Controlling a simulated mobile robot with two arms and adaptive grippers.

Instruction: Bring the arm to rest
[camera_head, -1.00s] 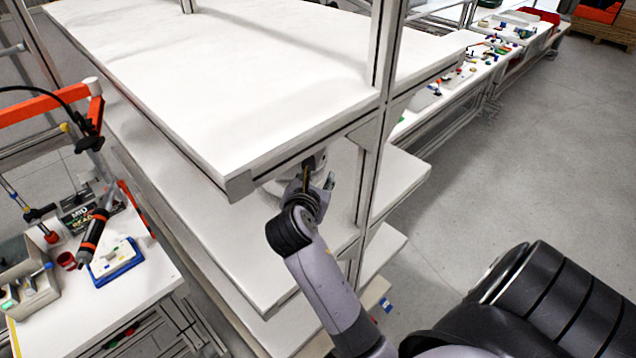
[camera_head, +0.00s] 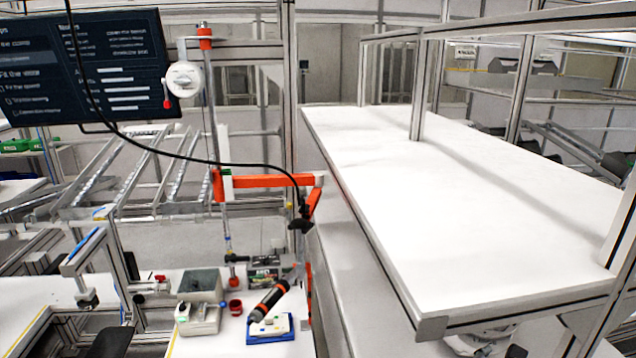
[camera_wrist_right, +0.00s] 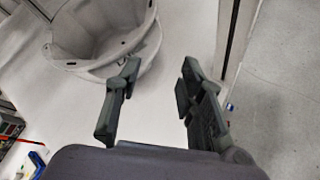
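In the right wrist view my right gripper (camera_wrist_right: 160,74) is open, its two dark fingers apart with nothing between them. A pale grey helmet shell (camera_wrist_right: 88,32), hollow side showing, rests on a white shelf (camera_wrist_right: 165,120) beyond the left finger, at upper left. More than one rim shows, so shells may be nested; I cannot tell. In the head view a bit of a white shell (camera_head: 482,340) shows under the upper shelf (camera_head: 440,210), at the bottom edge. My left gripper is in neither view.
A shelf post (camera_wrist_right: 232,35) stands right of my right gripper, with grey floor beyond. A screen (camera_head: 90,65) hangs at upper left. The upper shelf is empty.

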